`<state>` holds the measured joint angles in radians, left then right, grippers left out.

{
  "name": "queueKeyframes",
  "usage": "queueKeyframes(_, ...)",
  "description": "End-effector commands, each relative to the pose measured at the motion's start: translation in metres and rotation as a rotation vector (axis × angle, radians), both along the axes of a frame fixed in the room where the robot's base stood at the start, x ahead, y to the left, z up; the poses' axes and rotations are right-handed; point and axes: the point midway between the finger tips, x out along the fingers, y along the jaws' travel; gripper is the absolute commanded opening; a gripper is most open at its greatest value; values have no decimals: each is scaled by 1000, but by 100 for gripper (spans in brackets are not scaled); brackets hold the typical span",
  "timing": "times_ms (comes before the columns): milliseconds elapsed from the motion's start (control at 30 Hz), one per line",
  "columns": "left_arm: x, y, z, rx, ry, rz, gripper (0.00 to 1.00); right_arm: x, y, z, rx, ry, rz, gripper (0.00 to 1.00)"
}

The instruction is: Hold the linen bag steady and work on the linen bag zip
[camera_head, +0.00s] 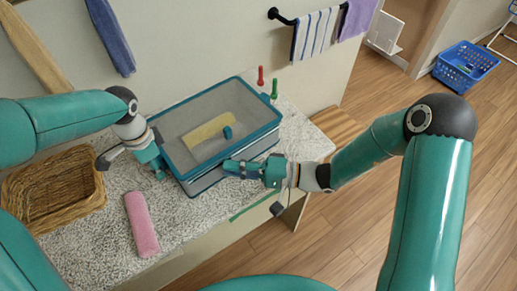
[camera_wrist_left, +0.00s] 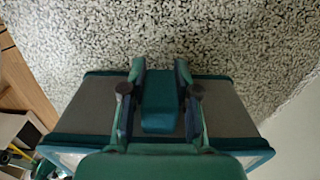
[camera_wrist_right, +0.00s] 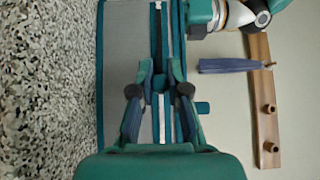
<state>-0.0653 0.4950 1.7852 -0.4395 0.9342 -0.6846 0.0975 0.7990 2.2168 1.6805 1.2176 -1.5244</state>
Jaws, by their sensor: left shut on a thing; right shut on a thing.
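The linen bag (camera_head: 259,146) is a grey box-shaped bag with teal edges on the speckled counter. Its top looks open, with a yellow cloth (camera_head: 203,134) and a small teal piece (camera_head: 227,132) inside. My left gripper (camera_head: 158,165) is at the bag's left end. In the left wrist view its fingers (camera_wrist_left: 160,70) are shut on a teal end tab (camera_wrist_left: 159,103). My right gripper (camera_head: 230,168) is at the near long side. In the right wrist view its fingers (camera_wrist_right: 158,75) close over the pale zip line (camera_wrist_right: 158,125); the zip pull is hidden between them.
A wicker basket (camera_head: 50,190) and a pink rolled towel (camera_head: 142,224) lie left of the bag. Red (camera_head: 261,76) and green (camera_head: 274,88) upright items stand behind it. Towels hang on the wall. A blue crate (camera_head: 464,67) is on the floor at far right.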

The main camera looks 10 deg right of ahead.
Motion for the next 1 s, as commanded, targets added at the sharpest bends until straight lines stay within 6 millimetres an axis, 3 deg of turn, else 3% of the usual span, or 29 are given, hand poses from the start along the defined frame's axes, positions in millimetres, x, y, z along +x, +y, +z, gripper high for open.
queueKeyframes(100,0,0,0,0,-1,-1,0,-22,32,-3,-7,11,12,0)
queueKeyframes(333,0,0,0,0,-1,-1,0,-46,71,-4,-8,9,10,0)
queueKeyframes(533,0,0,0,0,-2,-1,0,-53,83,-4,-10,7,5,0)
queueKeyframes(900,1,-1,0,-1,-2,1,0,-55,85,-4,-10,10,7,0)
queueKeyframes(933,1,-1,0,-2,-2,1,0,-55,85,-4,-10,10,7,20)
queueKeyframes(1000,1,-1,0,-2,-2,2,0,-55,85,-4,-9,8,7,31)
